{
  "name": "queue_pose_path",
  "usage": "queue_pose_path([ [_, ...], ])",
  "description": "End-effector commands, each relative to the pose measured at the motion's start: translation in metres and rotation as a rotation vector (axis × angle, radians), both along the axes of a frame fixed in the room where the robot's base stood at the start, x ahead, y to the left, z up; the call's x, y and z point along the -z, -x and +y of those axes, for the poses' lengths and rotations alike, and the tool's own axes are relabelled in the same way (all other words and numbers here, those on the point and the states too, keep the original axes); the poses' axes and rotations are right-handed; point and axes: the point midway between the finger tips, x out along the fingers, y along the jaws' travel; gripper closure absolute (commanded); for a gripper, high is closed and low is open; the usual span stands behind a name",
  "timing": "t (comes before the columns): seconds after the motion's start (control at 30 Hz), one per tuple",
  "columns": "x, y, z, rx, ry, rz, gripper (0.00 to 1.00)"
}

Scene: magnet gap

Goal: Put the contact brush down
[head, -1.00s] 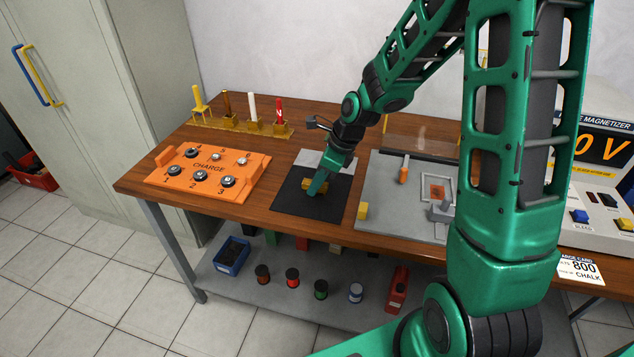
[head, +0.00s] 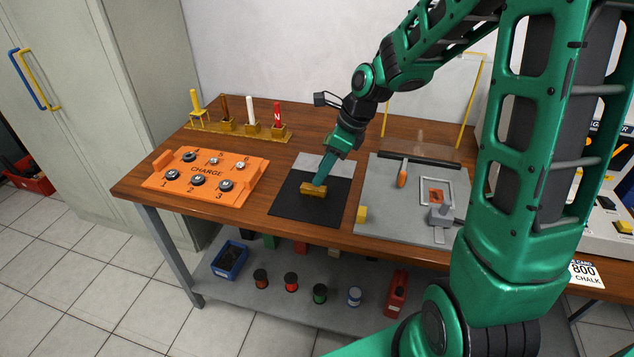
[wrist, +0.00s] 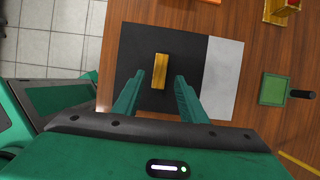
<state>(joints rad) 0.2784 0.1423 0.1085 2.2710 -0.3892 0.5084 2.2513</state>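A small brass-yellow block (head: 313,190), seemingly the contact brush, lies on the black part of a mat (head: 290,206). It also shows in the wrist view (wrist: 160,71). My gripper (head: 320,180) is just above it, pointing down. In the wrist view my gripper (wrist: 157,75) has its two green fingers spread wide on either side of the block, with a clear gap to each. The fingers hold nothing.
An orange CHARGE plate (head: 206,172) with several round contacts stands left of the mat. A grey board (head: 385,220) with a yellow block (head: 362,214) is to the right. A stand with rods (head: 240,131) is behind. A green pad with a dark handle (wrist: 273,89) lies beyond the mat.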

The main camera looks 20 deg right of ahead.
Motion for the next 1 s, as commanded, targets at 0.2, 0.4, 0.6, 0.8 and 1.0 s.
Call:
queue_pose_path([
  [0.2, -0.029, 0.006, -0.011, 0.003, 0.001, -0.003, 0.62],
  [0.4, -0.037, 0.008, -0.013, 0.003, 0.000, -0.004, 0.62],
  [0.6, -0.039, 0.013, -0.019, -0.028, 0.023, -0.012, 0.62],
  [0.8, -0.048, 0.049, -0.051, -0.255, 0.166, -0.054, 0.62],
  [1.0, -0.058, 0.105, -0.090, -0.580, 0.322, -0.071, 0.62],
])
